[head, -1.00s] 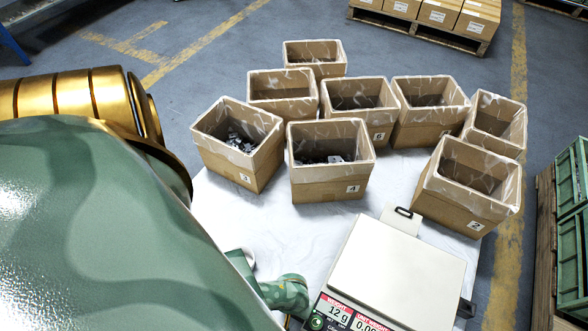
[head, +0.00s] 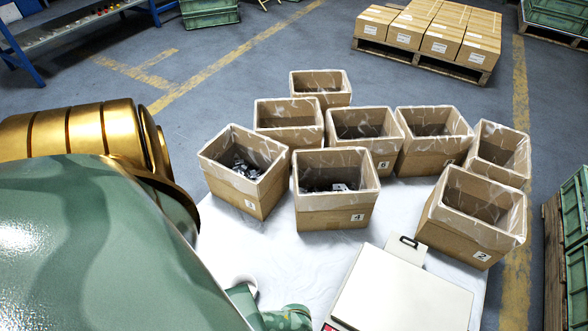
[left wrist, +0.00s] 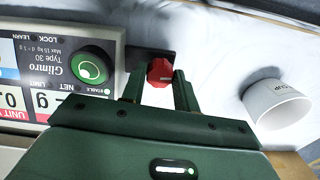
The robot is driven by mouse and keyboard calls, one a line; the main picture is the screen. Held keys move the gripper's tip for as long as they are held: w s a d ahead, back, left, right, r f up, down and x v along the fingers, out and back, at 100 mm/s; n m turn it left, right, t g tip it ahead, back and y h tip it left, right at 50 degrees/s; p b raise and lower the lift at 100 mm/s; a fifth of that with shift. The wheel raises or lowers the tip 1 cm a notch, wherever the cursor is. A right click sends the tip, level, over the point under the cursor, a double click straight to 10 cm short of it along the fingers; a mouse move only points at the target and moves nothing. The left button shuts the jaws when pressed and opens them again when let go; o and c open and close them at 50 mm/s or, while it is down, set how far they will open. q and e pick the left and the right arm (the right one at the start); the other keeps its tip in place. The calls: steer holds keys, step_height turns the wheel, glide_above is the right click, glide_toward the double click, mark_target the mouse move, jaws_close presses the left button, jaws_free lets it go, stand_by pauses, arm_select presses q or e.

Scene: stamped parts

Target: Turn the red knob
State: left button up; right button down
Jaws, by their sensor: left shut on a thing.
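The red knob (left wrist: 160,72) shows in the left wrist view, on a dark plate beside the scale's front panel. My left gripper (left wrist: 157,88) has a finger on each side of the knob and is shut on it. The fingers hide part of the knob's sides. In the head view, part of my left arm's green end (head: 287,319) shows at the bottom edge, and the knob is out of sight there. My right gripper is in neither view.
The scale (head: 400,293) stands on the white table (head: 310,262); its panel has a round green button (left wrist: 90,68). A white cup (left wrist: 278,103) stands to the right in the wrist view. Several numbered, lined boxes (head: 335,217) crowd the table's far side.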

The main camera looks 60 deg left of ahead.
arm_select(q)
steer(key=m+p, duration=0.1)
steer(key=m, duration=0.3)
steer(key=shift+r, duration=0.1)
steer(key=shift+m, duration=1.1)
steer(key=m, duration=0.2)
steer(key=shift+m+p, duration=0.4)
steer(key=m, duration=0.2)
steer(key=shift+m, duration=0.3)
steer(key=m, duration=0.4)
steer(key=shift+m, duration=0.3)
steer(key=m, duration=0.3)
steer(key=shift+m, duration=1.3)
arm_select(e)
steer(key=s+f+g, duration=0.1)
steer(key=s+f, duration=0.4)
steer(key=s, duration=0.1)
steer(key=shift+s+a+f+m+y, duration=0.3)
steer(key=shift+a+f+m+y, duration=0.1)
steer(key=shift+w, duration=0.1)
